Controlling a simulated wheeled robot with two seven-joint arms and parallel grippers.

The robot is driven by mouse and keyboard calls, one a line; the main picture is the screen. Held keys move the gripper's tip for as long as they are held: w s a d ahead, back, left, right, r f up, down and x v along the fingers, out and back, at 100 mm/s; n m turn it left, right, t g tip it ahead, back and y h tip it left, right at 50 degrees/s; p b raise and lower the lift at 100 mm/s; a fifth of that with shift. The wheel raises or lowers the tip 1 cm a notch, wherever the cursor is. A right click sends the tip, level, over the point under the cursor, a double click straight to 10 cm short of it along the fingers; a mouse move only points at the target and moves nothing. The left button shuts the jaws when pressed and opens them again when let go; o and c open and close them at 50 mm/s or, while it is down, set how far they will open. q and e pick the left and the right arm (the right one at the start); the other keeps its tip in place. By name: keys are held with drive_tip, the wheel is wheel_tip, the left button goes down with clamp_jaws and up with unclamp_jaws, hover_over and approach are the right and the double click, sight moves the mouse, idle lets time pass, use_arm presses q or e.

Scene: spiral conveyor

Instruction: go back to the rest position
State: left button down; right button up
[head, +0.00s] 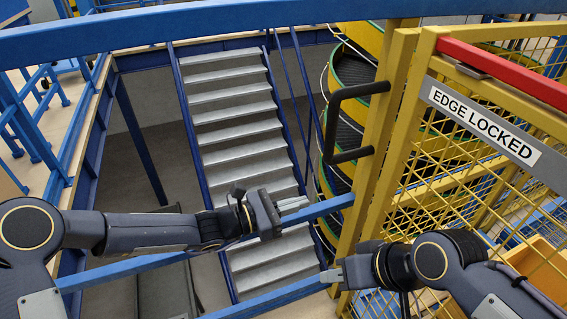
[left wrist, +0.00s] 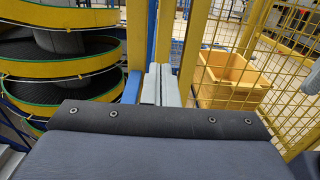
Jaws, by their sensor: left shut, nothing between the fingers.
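My left gripper (head: 293,204) reaches in from the left, in front of the metal stairs and by the blue rail. Its fingers are together with nothing between them. In the left wrist view its two grey fingers (left wrist: 158,85) stand side by side, pointing at a yellow post. My right gripper (head: 331,275) is lower, pointing left near the foot of the yellow gate frame. It appears to hold nothing, but its finger gap is too small to make out.
A yellow mesh gate (head: 393,110) with a black handle (head: 332,120) and an "EDGE LOCKED" sign (head: 480,122) stands at the right. Blue rails (head: 150,272) cross below. Stairs (head: 236,125) descend behind. A spiral conveyor (left wrist: 62,68) and yellow bins (left wrist: 228,75) stand beyond.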

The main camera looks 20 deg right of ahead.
use_arm(q)
drive_tip(key=s+a+r+m+y, duration=0.35)
drive_tip(key=a+m, duration=0.25)
drive_tip(key=a, duration=0.3)
drive_tip(key=s+a+r+m+y, duration=0.25)
drive_tip(key=s+a+m, duration=0.2)
drive_tip(key=a, duration=0.45)
drive_tip(key=s+a+f+m+t+y, duration=0.2)
drive_tip(key=s+a+m+t+y, duration=0.3)
drive_tip(key=a, duration=0.6)
drive_tip(key=s+a+f+m+y, duration=0.1)
drive_tip(key=s+a+y, duration=0.2)
drive_tip(key=s+a, duration=0.6)
wheel_tip(320, 180, up, 28)
drive_tip(key=w+a+p, duration=0.2)
drive_tip(key=p, duration=2.6)
drive_tip(key=shift+a, duration=0.2)
